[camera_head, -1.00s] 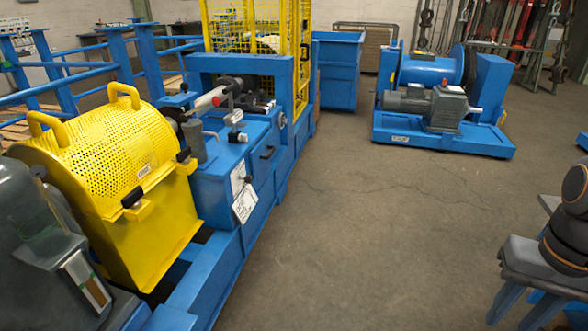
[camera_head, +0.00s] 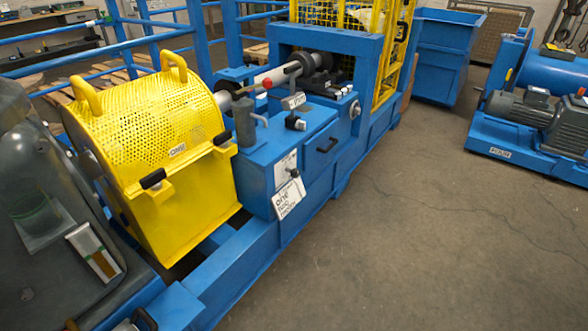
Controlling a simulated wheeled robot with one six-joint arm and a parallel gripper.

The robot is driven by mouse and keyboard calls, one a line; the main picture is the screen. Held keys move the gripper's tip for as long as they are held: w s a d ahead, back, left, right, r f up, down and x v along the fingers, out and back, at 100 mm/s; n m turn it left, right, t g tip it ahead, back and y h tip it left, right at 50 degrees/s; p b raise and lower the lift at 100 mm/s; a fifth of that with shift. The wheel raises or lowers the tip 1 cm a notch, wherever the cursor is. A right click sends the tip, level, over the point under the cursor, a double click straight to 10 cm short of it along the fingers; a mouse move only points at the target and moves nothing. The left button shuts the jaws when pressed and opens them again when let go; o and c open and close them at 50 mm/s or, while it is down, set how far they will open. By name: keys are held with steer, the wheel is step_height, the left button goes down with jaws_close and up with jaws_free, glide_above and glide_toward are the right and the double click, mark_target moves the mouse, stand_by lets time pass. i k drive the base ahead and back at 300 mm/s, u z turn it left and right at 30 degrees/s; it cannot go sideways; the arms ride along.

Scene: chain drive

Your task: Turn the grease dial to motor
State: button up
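The grease dial cannot be told for sure by its label. A black knob (camera_head: 293,173) sits on a white plate (camera_head: 286,167) on the front of the blue cabinet (camera_head: 257,180), and a white tag (camera_head: 289,199) with printed words hangs just below it. Which way the knob points is too small to tell. Another black knob (camera_head: 295,122) is on the cabinet top, and a round pale dial (camera_head: 355,110) is on the blue frame farther right. My gripper is not in view.
A yellow perforated guard (camera_head: 150,130) with two handles stands left of the cabinet. A grey motor housing (camera_head: 45,190) is at the far left. A blue drum unit with a motor (camera_head: 525,115) stands at the right. The grey floor (camera_head: 420,240) in front is clear.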

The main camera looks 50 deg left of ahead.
mark_target(295, 173)
steer(key=u, duration=0.7)
steer(key=i, duration=0.9)
steer(key=u, duration=0.9)
